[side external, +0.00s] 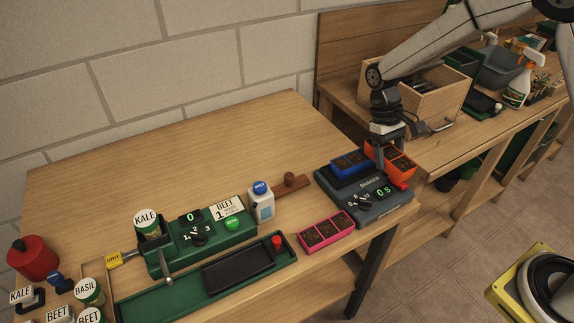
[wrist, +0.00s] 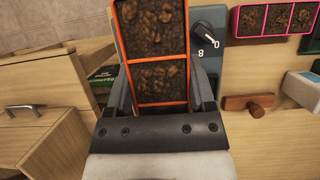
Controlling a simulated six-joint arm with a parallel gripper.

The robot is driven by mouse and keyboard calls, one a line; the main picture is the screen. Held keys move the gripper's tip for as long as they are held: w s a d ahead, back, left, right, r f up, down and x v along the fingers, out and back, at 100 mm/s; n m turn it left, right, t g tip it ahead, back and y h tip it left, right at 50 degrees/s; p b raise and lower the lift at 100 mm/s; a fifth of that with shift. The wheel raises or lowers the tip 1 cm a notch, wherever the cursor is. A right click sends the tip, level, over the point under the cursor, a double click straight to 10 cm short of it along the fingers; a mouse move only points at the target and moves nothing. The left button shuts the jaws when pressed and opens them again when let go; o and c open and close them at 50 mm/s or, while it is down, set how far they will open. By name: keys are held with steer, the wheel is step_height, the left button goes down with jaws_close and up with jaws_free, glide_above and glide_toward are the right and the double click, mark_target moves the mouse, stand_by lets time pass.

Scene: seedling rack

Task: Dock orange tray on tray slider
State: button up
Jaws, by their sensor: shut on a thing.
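The orange tray (side external: 398,164), with dark soil in its cells, is at the back right of the grey shaker (side external: 362,212). My gripper (side external: 384,152) comes down on it from above and is shut on it. In the wrist view, the tray (wrist: 150,68) runs between the two fingers (wrist: 162,85). I cannot tell whether the tray rests on the shaker or hangs just above it. A dark flat slab (side external: 239,269), which looks like the tray slider, lies empty in a long green track (side external: 165,303) at the table's front.
A blue tray (side external: 350,163) sits on the shaker beside the orange one. A pink tray (side external: 327,232) lies on the table between shaker and track. A green seeder (side external: 203,240), a white bottle (side external: 261,203) and a wooden handle (side external: 291,182) stand behind the track. The table's back is clear.

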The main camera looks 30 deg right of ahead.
mark_target(393, 157)
steer(key=shift+r, duration=0.15)
step_height(393, 157, up, 4)
steer(key=shift+r, duration=0.2)
steer(key=shift+w+a+r, duration=0.1)
steer(key=shift+a+r, duration=0.1)
steer(key=shift+a, duration=0.05)
steer(key=a+m+t+y, duration=0.5)
steer(key=a+m, duration=1.3)
steer(key=a, duration=1.9)
steer(key=shift+s+a+f, duration=0.1)
steer(key=shift+s+f, duration=0.05)
steer(key=shift+f, duration=1.4)
steer(key=shift+s+a+f, duration=0.1)
steer(key=shift+f, duration=1.45)
steer(key=shift+s+a+f, duration=0.1)
steer(key=shift+s+f, duration=0.05)
steer(key=shift+f, duration=1.4)
steer(key=shift+f+h, duration=0.15)
steer(key=shift+h, duration=0.15)
